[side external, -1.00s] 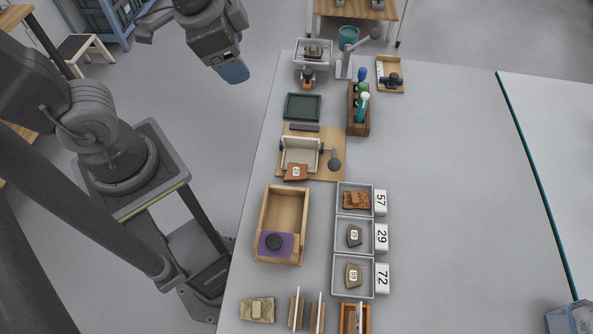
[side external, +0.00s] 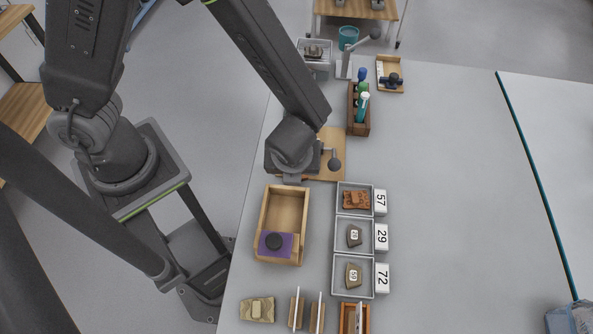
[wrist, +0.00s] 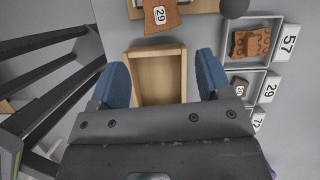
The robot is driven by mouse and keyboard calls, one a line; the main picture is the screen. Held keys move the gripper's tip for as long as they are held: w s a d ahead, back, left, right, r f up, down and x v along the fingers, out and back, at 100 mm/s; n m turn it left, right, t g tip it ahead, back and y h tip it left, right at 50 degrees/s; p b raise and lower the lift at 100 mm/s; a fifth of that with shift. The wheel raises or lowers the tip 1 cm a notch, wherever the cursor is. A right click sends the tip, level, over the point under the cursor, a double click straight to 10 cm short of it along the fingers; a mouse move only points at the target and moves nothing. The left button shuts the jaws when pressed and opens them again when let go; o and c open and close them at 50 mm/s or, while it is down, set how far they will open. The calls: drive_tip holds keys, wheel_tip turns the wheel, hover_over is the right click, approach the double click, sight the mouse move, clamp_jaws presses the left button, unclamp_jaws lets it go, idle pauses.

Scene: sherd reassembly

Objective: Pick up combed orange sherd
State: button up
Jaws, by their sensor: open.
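A plain orange-brown sherd (wrist: 161,16) marked 29 lies at the top of the wrist view, by the edge of a wooden board; my arm hides it in the side view. Another orange sherd (side external: 356,200), with a patterned surface, lies in the tray labelled 57; it also shows in the wrist view (wrist: 251,43). I cannot tell for certain which is the combed one. My gripper (wrist: 163,78) is open and empty, its blue fingers wide apart. In the wrist view the sherd marked 29 lies beyond the fingertips, between their lines. The fingers are hidden in the side view.
A wooden box (side external: 283,200) with a purple pad and dark round piece stands in front of the board (side external: 335,172). Grey trays (side external: 338,236) labelled 57, 29 and 72 stand right of it. A tool holder (side external: 353,119) stands behind. The table's right side is clear.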

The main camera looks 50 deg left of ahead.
drive_tip(key=x, duration=1.1)
drive_tip(key=shift+w+d+r, duration=0.1)
drive_tip(key=shift+c, duration=0.4)
drive_tip(key=c, duration=0.6)
drive_tip(key=shift+r, duration=0.1)
